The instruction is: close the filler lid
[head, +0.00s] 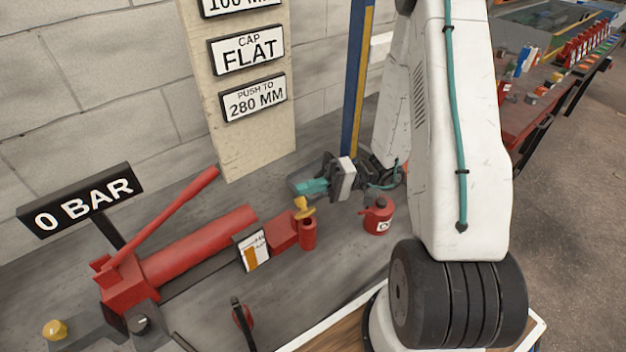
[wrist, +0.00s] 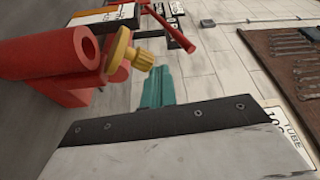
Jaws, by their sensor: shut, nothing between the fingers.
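The filler lid (head: 303,207) is a yellow cap with a knob, at the end of the red pump body. In the wrist view the filler lid (wrist: 122,50) stands swung up beside the hollow mouth of the red filler neck (wrist: 88,46), which is uncovered. The filler neck also shows in the head view (head: 308,236). My gripper (head: 294,187) has teal fingers, shut and empty, just behind the lid in the head view. In the wrist view the fingertips (wrist: 160,72) appear close to the knob; I cannot tell whether they touch.
A red oil can (head: 378,218) stands right of the filler neck. The red pump cylinder (head: 200,245) and its lever (head: 165,218) extend left, with a gauge card (head: 252,250) in front. A "0 BAR" sign (head: 82,200) stands at left. A signboard (head: 240,120) stands behind.

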